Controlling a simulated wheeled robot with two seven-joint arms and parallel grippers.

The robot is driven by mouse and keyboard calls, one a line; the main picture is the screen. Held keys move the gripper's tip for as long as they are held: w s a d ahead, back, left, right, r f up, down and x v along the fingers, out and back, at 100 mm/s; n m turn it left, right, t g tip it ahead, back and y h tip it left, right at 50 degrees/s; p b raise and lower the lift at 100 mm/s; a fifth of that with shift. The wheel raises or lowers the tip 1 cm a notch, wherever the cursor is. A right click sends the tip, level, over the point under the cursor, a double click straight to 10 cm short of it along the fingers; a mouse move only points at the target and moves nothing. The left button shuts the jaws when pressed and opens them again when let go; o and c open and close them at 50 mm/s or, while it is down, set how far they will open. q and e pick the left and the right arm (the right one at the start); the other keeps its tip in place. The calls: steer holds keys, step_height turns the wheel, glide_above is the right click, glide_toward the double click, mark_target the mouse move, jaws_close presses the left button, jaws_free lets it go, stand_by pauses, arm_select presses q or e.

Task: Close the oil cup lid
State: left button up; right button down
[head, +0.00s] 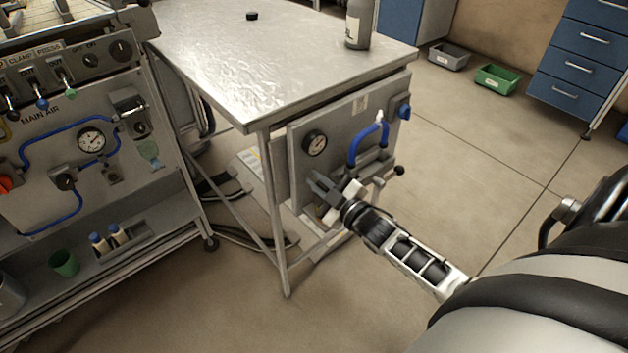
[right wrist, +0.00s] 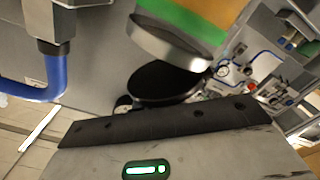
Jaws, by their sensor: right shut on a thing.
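The oil cup (right wrist: 190,22), with an orange and green body and a metal rim, shows at the top of the right wrist view. Its lid, a black disc (right wrist: 165,84), is at the rim's edge, tilted away from it with a gap between them. My right gripper (head: 335,197) is at the front panel under the table top and hides most of the cup in the head view. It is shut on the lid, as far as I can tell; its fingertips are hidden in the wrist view. My left gripper is not in view.
The metal table (head: 250,60) holds a bottle (head: 357,25). A control bench (head: 60,140) stands at the left. The floor at right is open.

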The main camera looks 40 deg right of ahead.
steer(key=shift+d+f+m, duration=0.25)
steer(key=shift+d+m, duration=0.1)
steer(key=shift+m, duration=0.65)
steer(key=m, duration=0.1)
steer(key=d+f+m, duration=0.1)
steer(key=m, duration=0.1)
steer(key=shift+d+f+m+b, duration=0.1)
steer(key=shift+f+m+b, duration=0.1)
steer(key=shift+m, duration=0.4)
steer(key=shift+d+f+m+b, duration=0.1)
steer(key=shift+f+m, duration=0.05)
steer(key=shift+m, duration=0.45)
steer(key=c, duration=1.5)
jaws_free()
